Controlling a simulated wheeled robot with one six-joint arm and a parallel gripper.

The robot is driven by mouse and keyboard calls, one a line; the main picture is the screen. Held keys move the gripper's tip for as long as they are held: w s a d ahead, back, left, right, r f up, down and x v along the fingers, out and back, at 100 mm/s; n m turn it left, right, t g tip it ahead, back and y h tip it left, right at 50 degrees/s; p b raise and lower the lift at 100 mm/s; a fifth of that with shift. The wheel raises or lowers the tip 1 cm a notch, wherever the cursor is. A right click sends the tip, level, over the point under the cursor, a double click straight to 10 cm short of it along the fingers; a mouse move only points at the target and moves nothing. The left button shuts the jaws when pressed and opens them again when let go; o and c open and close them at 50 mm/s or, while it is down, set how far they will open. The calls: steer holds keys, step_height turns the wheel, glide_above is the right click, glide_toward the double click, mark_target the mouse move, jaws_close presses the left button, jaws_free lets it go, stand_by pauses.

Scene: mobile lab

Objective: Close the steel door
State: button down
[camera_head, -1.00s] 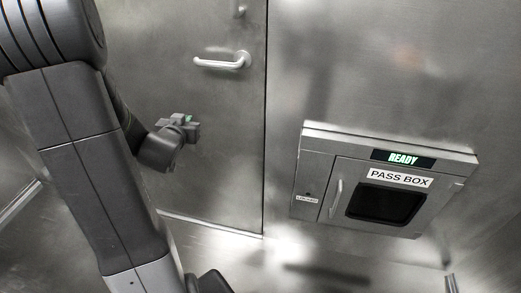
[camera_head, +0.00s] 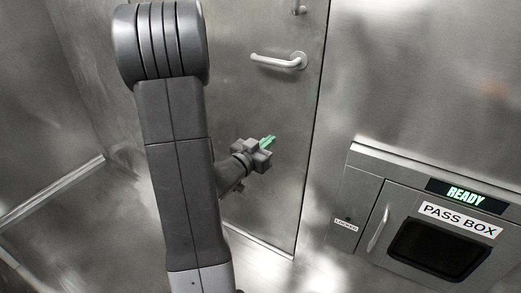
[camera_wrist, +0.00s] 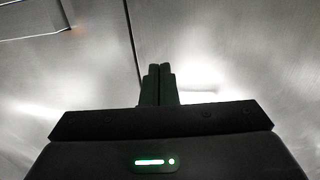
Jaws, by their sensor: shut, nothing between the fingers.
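The steel door (camera_head: 265,105) is a tall grey metal panel behind my arm in the head view. A pale lever handle (camera_head: 280,62) sits on its upper right part, near a dark vertical line at its right edge. The door looks almost flush with the wall beside it; I cannot tell if a small gap is left. My gripper (camera_head: 268,141) is in front of the door, below the handle and apart from it. In the wrist view my gripper (camera_wrist: 158,70) has its two fingers together and empty, facing blurred metal. My arm hides the door's left part.
A pass box (camera_head: 377,185) with a lit READY sign (camera_head: 465,196) and a dark window (camera_head: 438,248) juts from the wall to the right of the door. Bare floor (camera_head: 75,235) lies at the lower left, beside a side wall (camera_head: 40,110).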

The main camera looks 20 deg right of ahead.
steer(key=x, duration=0.7)
steer(key=shift+d, duration=0.2)
steer(key=shift+w+d, duration=0.1)
steer(key=shift+w, duration=0.15)
